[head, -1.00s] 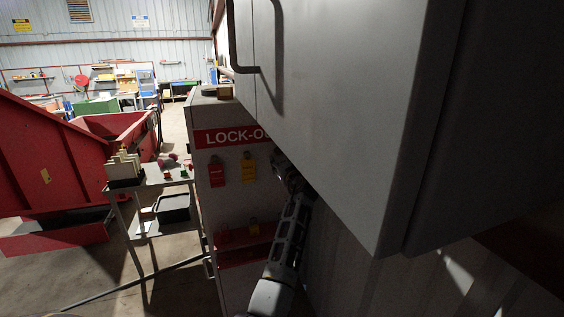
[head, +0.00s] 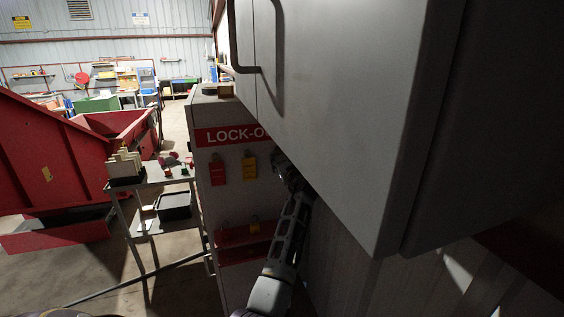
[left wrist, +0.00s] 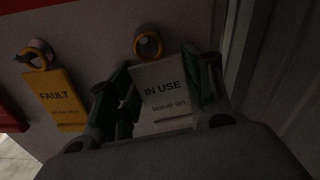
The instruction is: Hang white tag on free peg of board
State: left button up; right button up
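The white tag (left wrist: 163,92), marked "IN USE leave on", is upright between the fingers of my left gripper (left wrist: 162,86) in the left wrist view. The fingers meet its side edges. An orange ring on a peg (left wrist: 148,45) shows right above the tag; I cannot tell whether the tag's ring is around the peg. The LOCK-OUT board (head: 228,205) carries a red tag (head: 219,169) and a yellow FAULT tag (head: 250,167) on pegs. In the head view my left gripper (head: 283,165) is at the board's right, partly hidden by the grey cabinet. My right gripper is out of view.
A large grey cabinet (head: 335,100) overhangs close on the right. A red shelf (head: 240,254) is low on the board. A metal cart (head: 150,182) with a black bin (head: 174,206) stands left, beside a red skip (head: 60,180). Open floor lies between.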

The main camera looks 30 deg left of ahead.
pick_arm(q)
jog(key=o, duration=0.4)
jog(key=shift+c, duration=0.2)
jog(key=v, duration=0.8)
dwell(0.3)
jog(key=shift+d, duration=0.1)
dwell(0.4)
